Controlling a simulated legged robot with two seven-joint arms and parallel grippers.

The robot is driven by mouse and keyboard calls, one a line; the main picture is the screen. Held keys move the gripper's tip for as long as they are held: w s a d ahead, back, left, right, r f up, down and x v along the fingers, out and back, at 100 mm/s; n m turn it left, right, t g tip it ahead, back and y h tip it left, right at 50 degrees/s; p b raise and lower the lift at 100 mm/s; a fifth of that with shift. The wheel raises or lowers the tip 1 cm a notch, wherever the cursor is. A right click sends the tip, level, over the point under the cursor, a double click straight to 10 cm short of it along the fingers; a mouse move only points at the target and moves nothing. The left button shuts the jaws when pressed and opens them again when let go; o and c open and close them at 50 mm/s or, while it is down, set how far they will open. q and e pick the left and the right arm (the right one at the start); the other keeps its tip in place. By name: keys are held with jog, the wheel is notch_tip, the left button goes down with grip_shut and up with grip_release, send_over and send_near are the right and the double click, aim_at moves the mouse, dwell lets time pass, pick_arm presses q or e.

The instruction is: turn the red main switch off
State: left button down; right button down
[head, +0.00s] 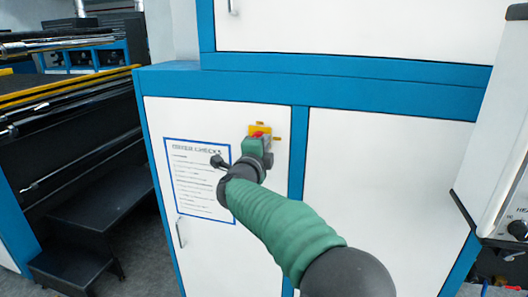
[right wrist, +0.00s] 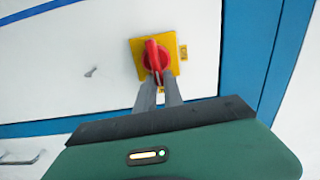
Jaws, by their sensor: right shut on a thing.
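The red main switch (right wrist: 154,57) sits on a yellow square plate (right wrist: 138,47) on a white cabinet door. Its red handle points up, slightly tilted, in the right wrist view. In the head view the switch (head: 258,132) shows just above my right gripper (head: 262,143), which partly covers it. In the right wrist view the two grey fingers of my right gripper (right wrist: 159,82) reach the lower part of the red handle and are shut on it. My left gripper is in neither view.
A checks sheet (head: 195,178) with a blue border is on the same door, left of the switch. A door handle (head: 180,232) is at lower left. A grey control box (head: 500,130) juts in at the right. Black steps (head: 85,235) and rollers stand at the left.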

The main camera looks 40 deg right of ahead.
jog(key=shift+f+m+b, duration=0.3)
jog(key=shift+m, duration=0.1)
jog(key=c, duration=1.5)
grip_release()
jog(key=shift+o, duration=0.2)
jog(key=shift+w, duration=0.1)
jog(key=b+v, duration=0.3)
jog(key=v, duration=1.3)
jog(key=shift+s+a, duration=0.3)
